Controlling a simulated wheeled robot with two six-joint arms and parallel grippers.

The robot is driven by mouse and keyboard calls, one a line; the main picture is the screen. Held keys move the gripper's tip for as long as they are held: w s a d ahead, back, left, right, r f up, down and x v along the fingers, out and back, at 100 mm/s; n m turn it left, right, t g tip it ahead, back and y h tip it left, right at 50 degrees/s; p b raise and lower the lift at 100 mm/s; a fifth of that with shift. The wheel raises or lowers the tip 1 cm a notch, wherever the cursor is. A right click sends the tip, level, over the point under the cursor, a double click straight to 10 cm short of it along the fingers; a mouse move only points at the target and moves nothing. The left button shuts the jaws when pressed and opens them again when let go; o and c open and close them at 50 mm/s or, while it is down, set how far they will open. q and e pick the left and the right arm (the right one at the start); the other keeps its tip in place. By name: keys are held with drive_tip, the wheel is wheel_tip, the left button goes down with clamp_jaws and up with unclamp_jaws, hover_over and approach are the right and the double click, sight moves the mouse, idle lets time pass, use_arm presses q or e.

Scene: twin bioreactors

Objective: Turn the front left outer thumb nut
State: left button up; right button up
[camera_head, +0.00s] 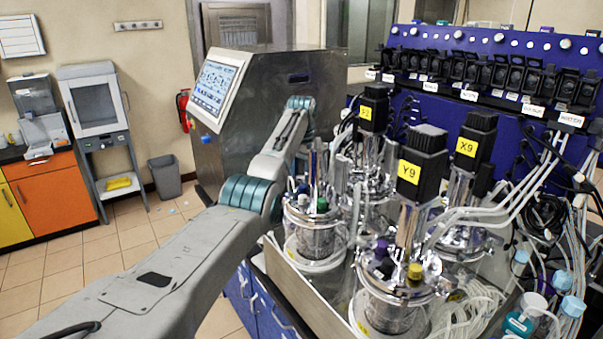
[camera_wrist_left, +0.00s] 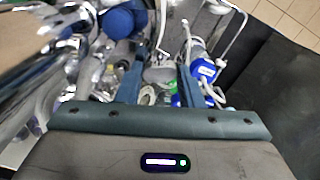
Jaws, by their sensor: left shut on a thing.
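My left arm comes in from the left in the head view and bends up to its wrist beside the left glass vessel (camera_head: 313,240). Its fingertips are hard to make out there. In the left wrist view the two blue fingers of my left gripper (camera_wrist_left: 160,80) stand apart, shut on a small greyish part (camera_wrist_left: 161,74) between them. I take this to be the thumb nut, but its shape is blurred. I cannot pick out the thumb nut in the head view. Another steel-topped vessel (camera_head: 395,310) stands nearer, right of centre. My right gripper is not in view.
Black motor blocks labelled Y9 (camera_head: 421,160) and X9 (camera_head: 474,150) rise over the vessels. Pale tubing crowds the right side. A steel cabinet with a screen (camera_head: 215,83) stands behind my arm. Tiled floor is free at the left.

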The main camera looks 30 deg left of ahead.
sight(302, 177)
use_arm(q)
drive_tip(key=n, duration=0.5)
drive_tip(key=shift+n, duration=0.4)
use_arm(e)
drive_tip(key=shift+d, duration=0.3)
use_arm(q)
drive_tip(key=shift+r, duration=0.1)
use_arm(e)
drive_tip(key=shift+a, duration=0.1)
use_arm(q)
drive_tip(key=o, duration=1)
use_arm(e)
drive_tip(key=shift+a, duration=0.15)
use_arm(q)
drive_tip(key=shift+w+r+b, duration=0.1)
drive_tip(key=shift+r+b, duration=0.35)
wheel_tip(302, 177, up, 4)
drive_tip(key=shift+r+b, duration=0.1)
drive_tip(key=shift+b, duration=0.8)
drive_tip(key=shift+r+p, duration=1.05)
drive_tip(key=shift+r, duration=1.75)
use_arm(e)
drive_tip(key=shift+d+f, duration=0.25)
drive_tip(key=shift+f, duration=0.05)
